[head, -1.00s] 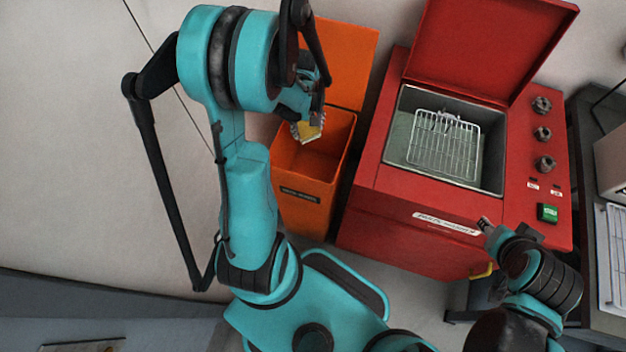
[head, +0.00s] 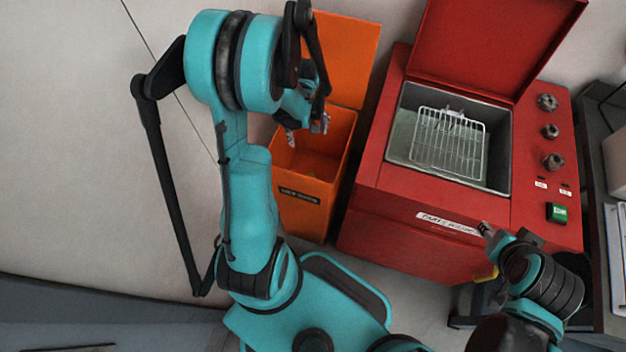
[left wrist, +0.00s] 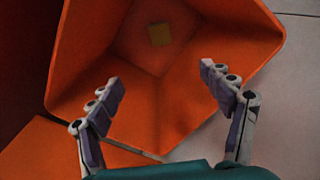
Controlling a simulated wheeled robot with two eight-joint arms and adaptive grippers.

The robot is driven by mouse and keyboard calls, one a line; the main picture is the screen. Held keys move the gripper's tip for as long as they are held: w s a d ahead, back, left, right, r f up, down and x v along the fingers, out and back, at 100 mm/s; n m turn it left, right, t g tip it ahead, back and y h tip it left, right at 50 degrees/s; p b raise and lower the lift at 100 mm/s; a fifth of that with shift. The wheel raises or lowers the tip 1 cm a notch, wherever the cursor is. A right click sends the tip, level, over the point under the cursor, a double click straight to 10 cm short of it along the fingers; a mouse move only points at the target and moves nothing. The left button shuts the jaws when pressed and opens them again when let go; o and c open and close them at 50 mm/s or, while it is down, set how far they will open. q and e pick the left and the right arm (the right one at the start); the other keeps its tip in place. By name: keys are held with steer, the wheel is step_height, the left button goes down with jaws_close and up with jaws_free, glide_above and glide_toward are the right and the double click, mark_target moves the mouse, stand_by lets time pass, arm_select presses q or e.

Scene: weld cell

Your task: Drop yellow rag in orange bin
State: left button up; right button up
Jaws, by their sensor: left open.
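The orange bin (head: 305,207) stands on the floor with its lid (head: 345,60) raised at the back. My left gripper (head: 308,130) is over the bin's mouth with its fingers spread and nothing between them. In the left wrist view the open fingers (left wrist: 161,82) point down into the bin (left wrist: 85,45). The yellow rag (left wrist: 160,33) shows there as a small square patch at the bottom of the bin, apart from the fingers. I cannot make out the rag in the head view. My right gripper (head: 485,229) is in front of the red machine, seen too small to judge its fingers.
A red parts washer (head: 385,205) with its lid (head: 497,40) up stands right of the bin. A wire basket (head: 447,140) sits in its basin. A dark bench (head: 596,170) is at the far right. Open floor lies left of the bin.

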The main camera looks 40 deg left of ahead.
arm_select(q)
step_height(320, 180, up, 12)
stand_by(0.6)
